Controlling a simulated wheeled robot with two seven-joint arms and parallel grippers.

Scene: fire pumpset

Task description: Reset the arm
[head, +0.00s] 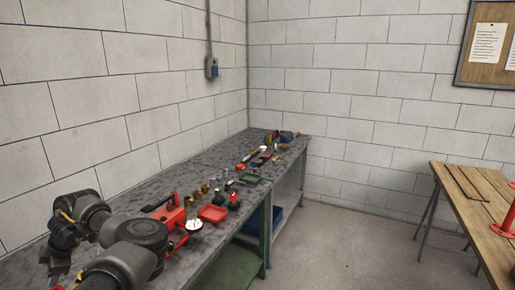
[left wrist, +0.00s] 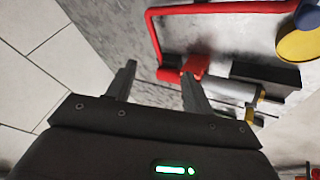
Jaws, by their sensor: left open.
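My left arm (head: 125,245) reaches in from the lower left of the head view, over the near end of the grey workbench (head: 110,195). Beyond the fingertips is the grey mottled bench top. My right gripper is not in view.
A wooden table (head: 480,205) stands at right; the floor between is clear.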

